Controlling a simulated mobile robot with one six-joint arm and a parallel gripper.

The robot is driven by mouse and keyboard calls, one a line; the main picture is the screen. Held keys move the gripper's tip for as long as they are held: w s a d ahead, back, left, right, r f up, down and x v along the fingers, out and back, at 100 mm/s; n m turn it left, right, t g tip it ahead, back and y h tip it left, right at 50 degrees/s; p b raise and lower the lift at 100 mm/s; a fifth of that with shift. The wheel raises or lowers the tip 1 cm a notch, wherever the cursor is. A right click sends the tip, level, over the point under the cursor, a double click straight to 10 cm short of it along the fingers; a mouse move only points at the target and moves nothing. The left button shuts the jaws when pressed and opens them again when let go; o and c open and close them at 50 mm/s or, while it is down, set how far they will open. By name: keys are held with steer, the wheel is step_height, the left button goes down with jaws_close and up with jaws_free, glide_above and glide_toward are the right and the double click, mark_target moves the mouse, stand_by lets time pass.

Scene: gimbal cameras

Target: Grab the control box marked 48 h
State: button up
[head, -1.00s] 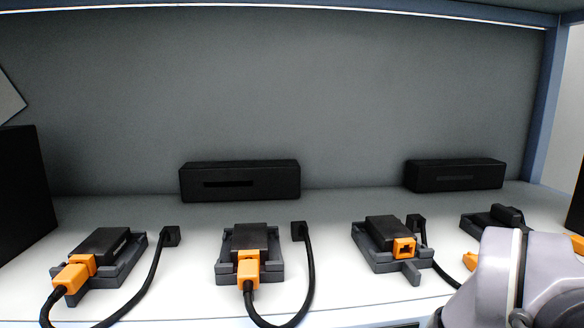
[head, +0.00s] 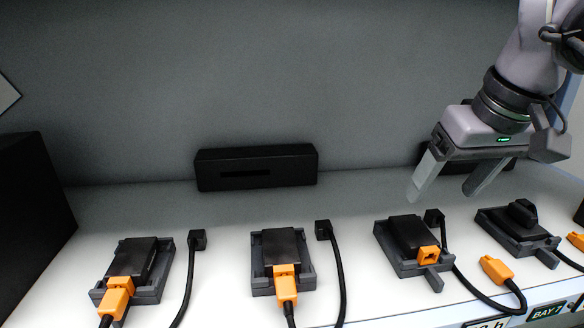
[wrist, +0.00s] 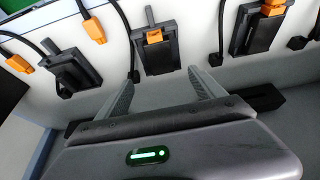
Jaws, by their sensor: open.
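Several black control boxes sit in grey cradles along the shelf. A label (head: 488,324) ending in "h" is cut off at the bottom edge of the head view, its number unreadable, so I cannot tell which box is 48 h. The box nearest that label is a black one (head: 408,232) with an empty orange port; it also shows in the wrist view (wrist: 154,54). My gripper (head: 442,192) is open and empty, above and behind this box. In the wrist view my gripper (wrist: 163,76) has its fingers apart, with that box beyond the tips.
Two boxes at left (head: 140,262) (head: 280,245) have orange plugs inserted. A loose orange plug (head: 496,269) lies right of the third cradle. Another cradle (head: 516,230) stands farther right. Black cables stand between cradles. A black slotted unit (head: 256,167) is against the back wall.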

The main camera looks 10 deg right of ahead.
mark_target(414, 230)
steer(key=x, duration=0.5)
steer(key=b+x, duration=0.1)
steer(key=x, duration=0.4)
steer(key=shift+a+f, duration=0.15)
steer(key=shift+f, duration=0.3)
steer(key=shift+w+f, duration=0.15)
steer(key=shift+f, duration=0.2)
steer(key=c, duration=1.6)
steer(key=shift+r, duration=0.15)
